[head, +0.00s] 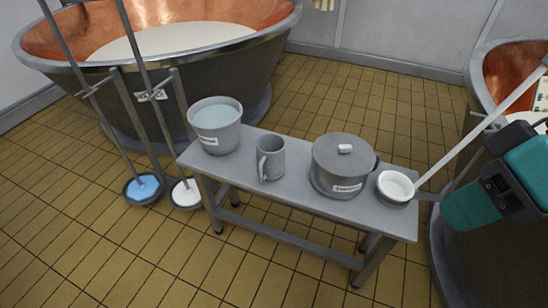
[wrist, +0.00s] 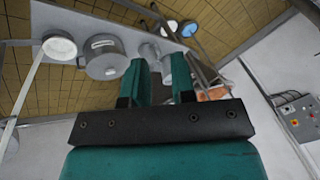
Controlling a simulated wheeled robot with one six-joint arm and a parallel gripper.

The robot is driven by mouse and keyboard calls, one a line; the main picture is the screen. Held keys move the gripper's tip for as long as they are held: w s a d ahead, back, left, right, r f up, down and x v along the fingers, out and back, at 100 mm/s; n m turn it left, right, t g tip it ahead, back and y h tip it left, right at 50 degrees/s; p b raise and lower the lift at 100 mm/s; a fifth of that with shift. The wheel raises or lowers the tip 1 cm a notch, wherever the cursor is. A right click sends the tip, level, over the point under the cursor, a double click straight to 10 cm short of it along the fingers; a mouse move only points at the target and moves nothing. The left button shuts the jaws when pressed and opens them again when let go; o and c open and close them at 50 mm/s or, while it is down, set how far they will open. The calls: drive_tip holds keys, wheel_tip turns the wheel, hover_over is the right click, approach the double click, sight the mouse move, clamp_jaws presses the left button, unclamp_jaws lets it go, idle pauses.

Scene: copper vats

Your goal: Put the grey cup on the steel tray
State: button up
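The grey cup (head: 272,158) stands upright on a grey metal bench in the head view, its handle toward the lower left. It stands between a bucket and a lidded pot. In the wrist view the cup (wrist: 148,50) shows beyond my fingers, partly hidden by one of them. My gripper (wrist: 161,62) is open there, with a clear gap between its two teal fingers and nothing held. In the head view my teal arm is at the right edge, apart from the cup, and its fingers cannot be made out. I see no separate steel tray in either view.
The bench (head: 240,174) also holds a bucket of pale liquid (head: 215,128), a lidded pot (head: 338,170) and a white-filled bowl (head: 395,189) with a long pole beside it. Copper vats (head: 185,70) stand behind and right. Two poled bowls (head: 143,188) are on the floor left.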

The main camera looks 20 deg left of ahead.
drive_tip(key=w+a+f+n+y+b, duration=0.25)
drive_tip(key=w+a+f+b, duration=0.2)
drive_tip(key=f, duration=0.25)
drive_tip(key=w+a+f+n+y+b, duration=0.2)
drive_tip(key=w+a+f+n+b, duration=0.1)
drive_tip(key=a+f+b, duration=0.3)
drive_tip(key=t+y+b, duration=0.5)
drive_tip(key=y+b, duration=0.3)
drive_tip(key=b, duration=0.9)
approach(261, 180)
drive_tip(key=shift+n, duration=0.45)
drive_tip(key=a+r, duration=0.1)
drive_tip(key=w+a, duration=0.1)
drive_tip(key=a, duration=0.1)
drive_tip(key=w+a+r, duration=0.1)
drive_tip(key=shift+a+r, duration=0.3)
drive_tip(key=shift+r, duration=0.05)
drive_tip(key=x, duration=0.3)
drive_tip(key=b+x, duration=0.1)
drive_tip(key=x, duration=0.1)
drive_tip(key=shift+s+f, duration=0.15)
drive_tip(key=shift+f, duration=0.1)
drive_tip(key=shift+a, duration=0.3)
clamp_jaws()
